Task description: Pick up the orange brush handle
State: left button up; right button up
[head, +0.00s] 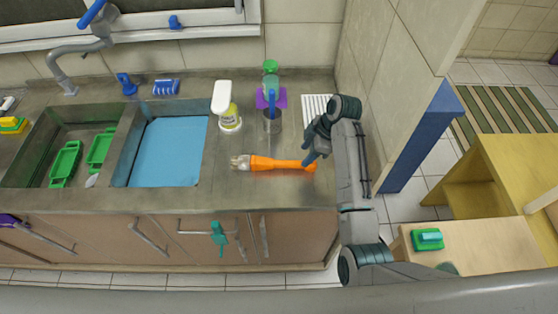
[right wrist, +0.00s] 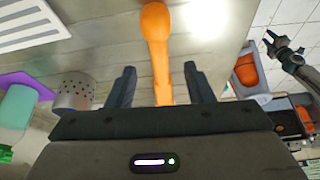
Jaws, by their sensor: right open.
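The orange brush handle (head: 275,163) lies on the grey counter to the right of the blue-floored sink, its whitish bristle head (head: 240,162) pointing left. My right gripper (head: 312,146) is at the handle's right end. In the right wrist view the handle (right wrist: 156,50) runs between the two dark fingers of the gripper (right wrist: 159,86), which stand apart on either side of it with gaps. The near part of the handle is hidden by the gripper body. My left gripper does not show in the head view.
A white ribbed mat (head: 314,105) lies near the wall corner. The sink (head: 170,150) is to the left. A tiled wall (head: 385,90) bounds the counter's right side.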

aim_at(298, 162)
jog(key=shift+a+f, duration=0.25)
jog(key=shift+f, duration=0.35)
jog(key=p+x, duration=0.1)
jog(key=x, duration=0.3)
jog(key=shift+a+f+p, duration=0.1)
jog(key=shift+f+p, duration=0.15)
jog(key=shift+p, duration=0.1)
jog(key=shift+w+a+f, duration=0.1)
jog(key=shift+f, duration=0.25)
jog(key=shift+c, duration=0.5)
grip_shut()
